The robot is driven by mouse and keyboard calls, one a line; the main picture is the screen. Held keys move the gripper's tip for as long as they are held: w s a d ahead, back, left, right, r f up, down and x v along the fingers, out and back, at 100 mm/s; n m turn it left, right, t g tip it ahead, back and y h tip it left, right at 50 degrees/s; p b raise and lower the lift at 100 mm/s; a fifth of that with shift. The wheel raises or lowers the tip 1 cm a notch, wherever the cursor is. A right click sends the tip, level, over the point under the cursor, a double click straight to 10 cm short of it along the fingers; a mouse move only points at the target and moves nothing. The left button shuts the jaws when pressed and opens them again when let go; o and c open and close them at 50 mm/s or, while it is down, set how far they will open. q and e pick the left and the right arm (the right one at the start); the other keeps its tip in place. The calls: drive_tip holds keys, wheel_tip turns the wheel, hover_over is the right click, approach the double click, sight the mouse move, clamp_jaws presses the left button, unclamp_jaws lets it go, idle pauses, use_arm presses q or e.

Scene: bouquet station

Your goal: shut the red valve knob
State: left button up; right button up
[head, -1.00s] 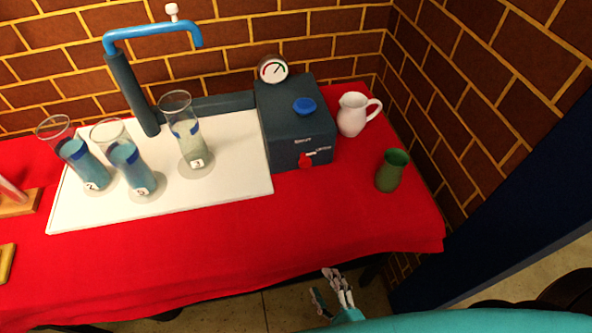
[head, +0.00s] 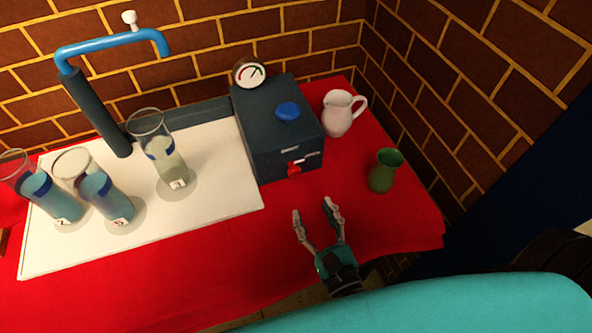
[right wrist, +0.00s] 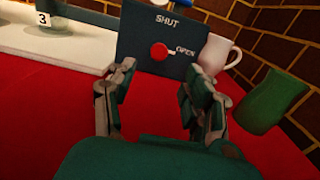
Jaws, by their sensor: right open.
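The red valve knob (head: 294,170) is on the front face of the dark box (head: 262,140). In the right wrist view the knob (right wrist: 159,52) shows with its pale pointer toward the word OPEN at its right; SHUT is printed above it. My right gripper (head: 314,207) is open and empty, in front of the box and apart from the knob. In the right wrist view its fingers (right wrist: 160,85) stand left and right below the knob. My left gripper is not in view.
A white jug (head: 338,113) and a green vase (head: 384,171) stand right of the box. Several glass cylinders, one of them numbered 3 (head: 165,160), stand on the white board (head: 215,208) at left. A gauge (head: 249,73) and a blue knob (head: 288,111) sit on the box.

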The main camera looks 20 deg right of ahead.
sight(296, 174)
drive_tip(key=w+p, duration=0.1)
drive_tip(key=w, duration=1)
drive_tip(key=shift+a, duration=0.15)
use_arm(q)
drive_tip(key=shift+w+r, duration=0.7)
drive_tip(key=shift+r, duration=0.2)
use_arm(e)
drive_tip(key=shift+c, duration=0.8)
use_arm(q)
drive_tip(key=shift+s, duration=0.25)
use_arm(e)
clamp_jaws()
